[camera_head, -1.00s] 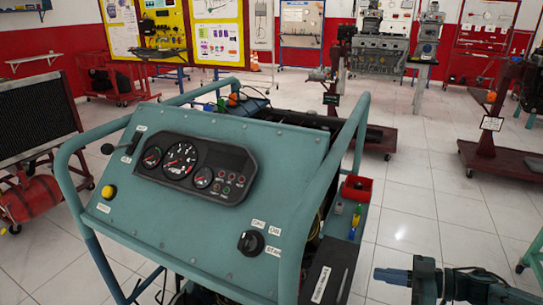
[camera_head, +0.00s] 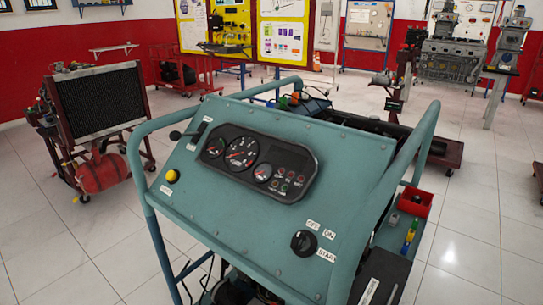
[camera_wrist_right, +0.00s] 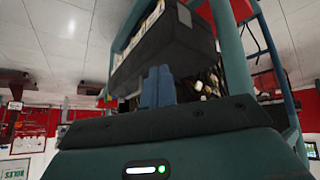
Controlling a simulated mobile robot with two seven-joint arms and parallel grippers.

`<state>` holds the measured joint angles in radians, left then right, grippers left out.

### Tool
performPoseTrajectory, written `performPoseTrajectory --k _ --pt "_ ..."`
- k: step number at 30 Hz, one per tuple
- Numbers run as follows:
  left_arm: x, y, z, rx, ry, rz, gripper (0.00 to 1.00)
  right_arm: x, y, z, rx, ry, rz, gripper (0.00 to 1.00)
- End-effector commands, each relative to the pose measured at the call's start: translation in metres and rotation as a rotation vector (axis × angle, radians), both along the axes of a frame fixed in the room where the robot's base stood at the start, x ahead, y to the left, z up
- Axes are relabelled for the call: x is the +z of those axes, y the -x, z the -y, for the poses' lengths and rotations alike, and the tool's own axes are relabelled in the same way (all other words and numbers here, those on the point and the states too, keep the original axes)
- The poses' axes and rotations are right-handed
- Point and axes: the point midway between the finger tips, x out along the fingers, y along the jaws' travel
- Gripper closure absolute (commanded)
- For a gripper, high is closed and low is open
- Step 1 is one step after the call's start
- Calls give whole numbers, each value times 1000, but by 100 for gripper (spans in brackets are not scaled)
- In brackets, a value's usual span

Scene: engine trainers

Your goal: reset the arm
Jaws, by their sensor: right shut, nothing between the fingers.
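My right gripper (camera_wrist_right: 158,88) shows in the right wrist view. Its two blue fingers are together with nothing between them. Behind them in that view is a dark box (camera_wrist_right: 165,45) on the trainer's frame; I cannot tell the distance between them. In the head view neither arm shows. The teal engine trainer (camera_head: 265,225) stands in the middle, with a gauge cluster (camera_head: 258,163), a yellow button (camera_head: 172,176) and a black key switch (camera_head: 303,243) on its sloping panel. My left gripper is in neither view.
A radiator stand (camera_head: 100,105) with a red tank is at the left. Display boards and engine stands line the back. White tiled floor (camera_head: 60,250) is clear at the left front and at the right.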

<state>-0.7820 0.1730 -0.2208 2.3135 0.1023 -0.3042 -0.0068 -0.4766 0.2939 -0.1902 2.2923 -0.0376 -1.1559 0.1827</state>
Motion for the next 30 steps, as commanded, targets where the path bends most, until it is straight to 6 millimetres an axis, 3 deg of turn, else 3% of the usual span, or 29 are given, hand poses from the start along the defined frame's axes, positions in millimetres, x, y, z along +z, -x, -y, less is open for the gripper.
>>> performPoseTrajectory --k 13,30 --pt "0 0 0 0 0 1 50 17 88 -9 -6 -18 -338 100" --pt "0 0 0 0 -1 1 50 19 37 -50 89 -166 101 100"
